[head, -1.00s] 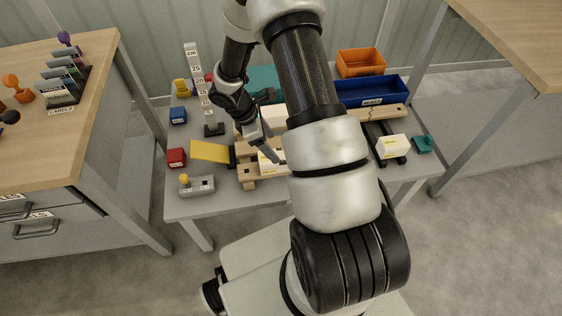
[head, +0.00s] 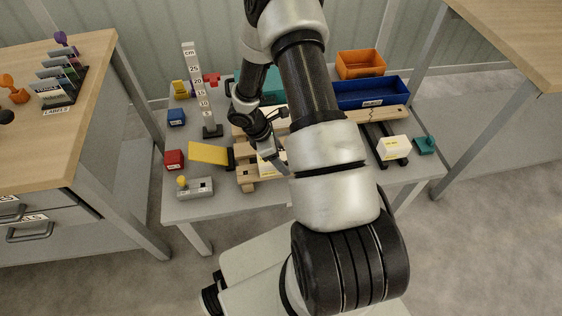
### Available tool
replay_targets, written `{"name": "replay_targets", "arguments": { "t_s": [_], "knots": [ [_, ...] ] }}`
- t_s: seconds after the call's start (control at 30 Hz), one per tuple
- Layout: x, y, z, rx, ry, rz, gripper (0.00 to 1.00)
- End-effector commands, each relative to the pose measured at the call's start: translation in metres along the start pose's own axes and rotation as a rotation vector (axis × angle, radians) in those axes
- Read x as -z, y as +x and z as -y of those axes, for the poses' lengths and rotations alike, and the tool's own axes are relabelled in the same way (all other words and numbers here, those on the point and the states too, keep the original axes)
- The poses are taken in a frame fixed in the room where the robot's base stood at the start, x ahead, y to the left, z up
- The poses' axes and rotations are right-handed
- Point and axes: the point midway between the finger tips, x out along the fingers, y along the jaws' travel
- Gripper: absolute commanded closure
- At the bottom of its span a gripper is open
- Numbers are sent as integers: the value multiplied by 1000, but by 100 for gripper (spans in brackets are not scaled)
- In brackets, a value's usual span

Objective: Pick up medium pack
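A low wooden pallet (head: 248,183) stands at the front middle of the grey table. A white pack with a yellow label (head: 265,167) sits on it, partly hidden by my gripper and arm. My gripper (head: 279,170) points down at this pack, its fingers overlapping the pack's right part in the picture. I cannot tell whether the fingers touch it or how far apart they are. Another pale pack (head: 243,128) shows behind, mostly covered by my arm. A third white pack (head: 394,147) rests on black rails at the right. Which one is the medium pack is not clear.
A yellow ramp (head: 208,153), a red block (head: 174,159), a blue block (head: 176,117) and a grey button box (head: 195,188) are on the left. An upright scale (head: 197,85) stands behind. Blue (head: 370,92) and orange (head: 361,64) bins are at the back right.

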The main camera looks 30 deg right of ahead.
Motion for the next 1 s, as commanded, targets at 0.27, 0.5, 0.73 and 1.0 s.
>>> {"name": "replay_targets", "arguments": {
  "t_s": [0.27, 0.5, 0.73, 1.0],
  "knots": [
    [0, 0, 0, 0, 0, 0, 84],
    [-1, -2, 0, -1, 0, 0, 87],
    [-13, -32, -2, -5, 2, 0, 87],
    [-33, -79, -1, -3, 2, 0, 87]
  ]
}}
